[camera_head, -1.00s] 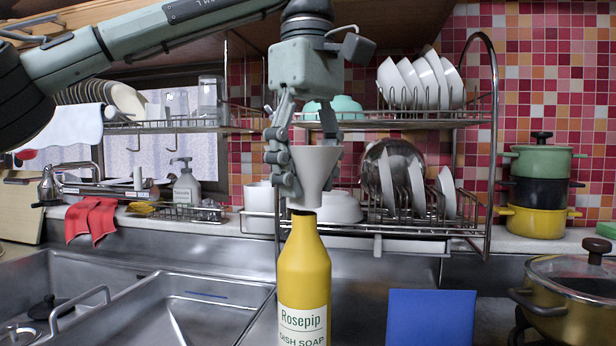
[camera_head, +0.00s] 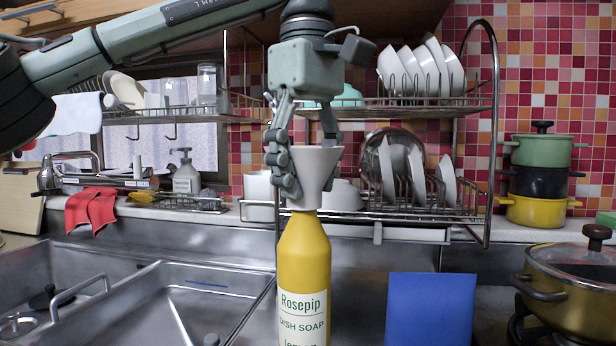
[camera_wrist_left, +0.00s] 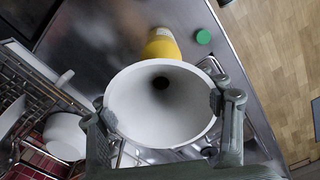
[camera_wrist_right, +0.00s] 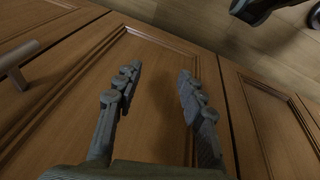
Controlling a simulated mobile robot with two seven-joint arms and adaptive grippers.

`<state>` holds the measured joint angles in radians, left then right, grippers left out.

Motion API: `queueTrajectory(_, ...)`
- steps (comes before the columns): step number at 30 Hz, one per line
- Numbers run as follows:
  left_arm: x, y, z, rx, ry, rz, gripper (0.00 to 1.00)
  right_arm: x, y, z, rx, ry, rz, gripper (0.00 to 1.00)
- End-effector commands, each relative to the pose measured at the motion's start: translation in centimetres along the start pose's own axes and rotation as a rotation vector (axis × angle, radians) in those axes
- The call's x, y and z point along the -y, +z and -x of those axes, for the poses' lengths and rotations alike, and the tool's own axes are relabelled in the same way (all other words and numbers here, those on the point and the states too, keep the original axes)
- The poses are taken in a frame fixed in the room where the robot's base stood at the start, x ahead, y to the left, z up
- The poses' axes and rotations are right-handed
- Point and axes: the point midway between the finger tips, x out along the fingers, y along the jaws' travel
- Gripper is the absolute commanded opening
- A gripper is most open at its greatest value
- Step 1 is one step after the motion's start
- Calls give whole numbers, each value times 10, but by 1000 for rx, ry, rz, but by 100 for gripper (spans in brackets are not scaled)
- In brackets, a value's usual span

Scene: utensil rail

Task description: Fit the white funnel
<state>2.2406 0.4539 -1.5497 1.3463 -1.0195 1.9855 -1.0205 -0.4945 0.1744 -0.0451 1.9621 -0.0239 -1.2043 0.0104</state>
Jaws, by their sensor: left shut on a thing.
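The white funnel (camera_head: 314,172) is upright, wide mouth up, directly above the yellow dish soap bottle (camera_head: 303,262) in the head view. Its narrow end meets the bottle's top there; I cannot tell whether the spout is inside the neck. My left gripper (camera_head: 303,160) is shut on the funnel's rim. In the left wrist view the funnel (camera_wrist_left: 125,112) shows its open mouth and dark hole, held between the fingers, with part of the bottle (camera_wrist_left: 161,46) beyond it. My right gripper (camera_wrist_right: 158,95) is open and empty in front of wooden cabinet doors.
A blue board (camera_head: 430,308) stands right of the bottle. A pan with a glass lid (camera_head: 568,285) is at far right. The sink (camera_head: 150,300) lies left. A dish rack (camera_head: 400,215) with bowls stands behind. A green round cap (camera_wrist_left: 203,37) lies on the counter.

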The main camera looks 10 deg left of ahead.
Motion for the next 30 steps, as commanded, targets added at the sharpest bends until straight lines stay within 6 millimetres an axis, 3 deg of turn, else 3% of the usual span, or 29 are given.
queueTrajectory(9,0,0,-7,0,0,0,42,1,1,-4,0,0,0,40)
queueTrajectory(10,0,0,-6,0,0,0,66,0,1,-3,0,0,0,40)
queueTrajectory(16,0,0,-6,0,0,1,91,0,1,-3,0,0,0,40)
queueTrajectory(26,0,0,-6,0,0,1,92,0,1,-3,0,0,0,40)
queueTrajectory(30,0,0,4,-1,0,3,92,0,1,-3,0,0,0,40)
